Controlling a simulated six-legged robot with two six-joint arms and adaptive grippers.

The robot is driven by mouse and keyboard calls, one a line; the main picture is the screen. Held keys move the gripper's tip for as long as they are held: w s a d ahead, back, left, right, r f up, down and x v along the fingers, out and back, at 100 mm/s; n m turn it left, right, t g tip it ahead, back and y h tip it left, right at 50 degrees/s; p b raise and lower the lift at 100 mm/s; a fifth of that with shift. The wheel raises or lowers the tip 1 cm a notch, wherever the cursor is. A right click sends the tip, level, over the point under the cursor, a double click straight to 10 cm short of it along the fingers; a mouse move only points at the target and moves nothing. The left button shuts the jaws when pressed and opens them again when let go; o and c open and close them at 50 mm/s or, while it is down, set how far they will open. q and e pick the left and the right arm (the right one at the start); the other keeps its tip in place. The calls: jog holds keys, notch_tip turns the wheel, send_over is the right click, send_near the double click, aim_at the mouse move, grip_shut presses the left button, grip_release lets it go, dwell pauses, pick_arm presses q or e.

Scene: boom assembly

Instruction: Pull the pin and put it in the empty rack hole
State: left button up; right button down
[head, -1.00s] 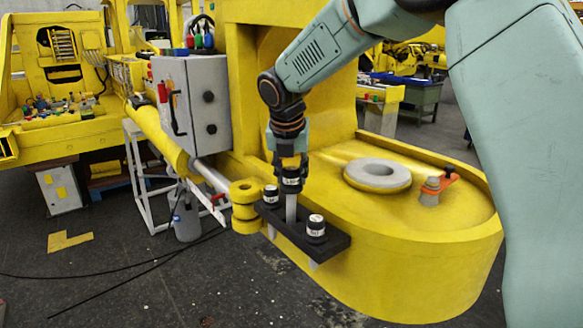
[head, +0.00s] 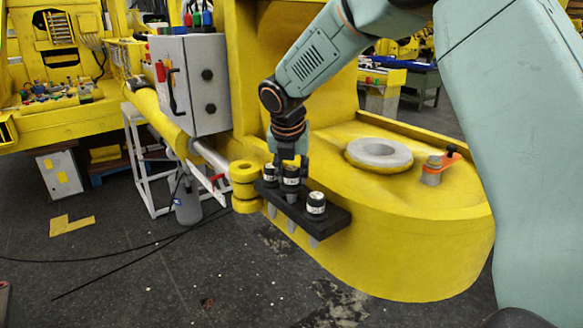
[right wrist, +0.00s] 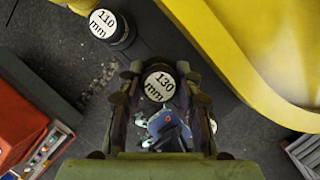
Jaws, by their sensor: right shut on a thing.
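A black rack (head: 335,219) is fixed on the side of the yellow boom piece. The pin marked 130 mm (head: 291,183) is in the rack's middle hole, upright. A little of its grey shaft shows above the rack, and its tip shows below. My right gripper (head: 289,162) is shut on this pin's black head from above. In the right wrist view the pin's white label (right wrist: 159,86) sits between the fingers. Another pin (head: 316,205) stands in the rack's near hole and one (head: 270,173) in the far hole. My left gripper is out of view.
A yellow eye-ended cylinder rod (head: 244,186) lies just left of the rack. A grey control box (head: 190,85) stands behind. Cables cross the floor at left.

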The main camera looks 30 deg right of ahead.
jog(key=shift+f, duration=0.7)
jog(key=shift+f+b, duration=0.3)
jog(key=shift+f, duration=0.25)
jog(key=c, duration=1.2)
grip_release()
jog(key=o, duration=0.4)
jog(key=shift+s, duration=0.15)
jog(key=v, duration=1.2)
jog(key=shift+a, duration=0.1)
